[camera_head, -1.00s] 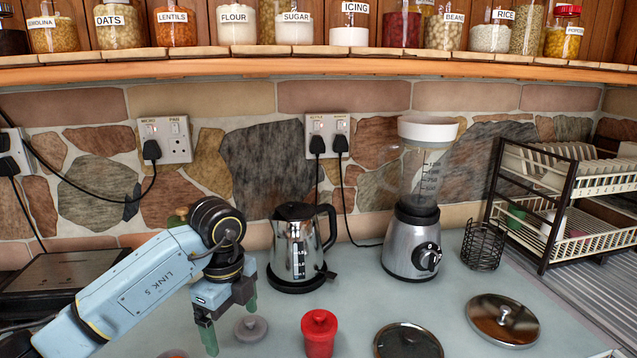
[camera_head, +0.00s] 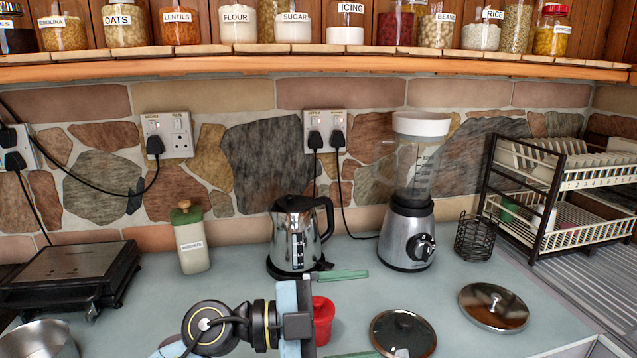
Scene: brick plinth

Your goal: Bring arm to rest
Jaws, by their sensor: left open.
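My left arm comes in low from the left. Its gripper (camera_head: 370,313) is open, with its green-tipped fingers spread wide and pointing right above the counter. I see nothing held between the fingers. A red container (camera_head: 323,313) stands on the counter just right of the gripper body, which partly hides it; I cannot tell whether they touch. My right gripper is not in view.
A kettle (camera_head: 297,238) and blender (camera_head: 410,232) stand behind the gripper. Two round lids (camera_head: 402,335) (camera_head: 494,308) lie to the right.

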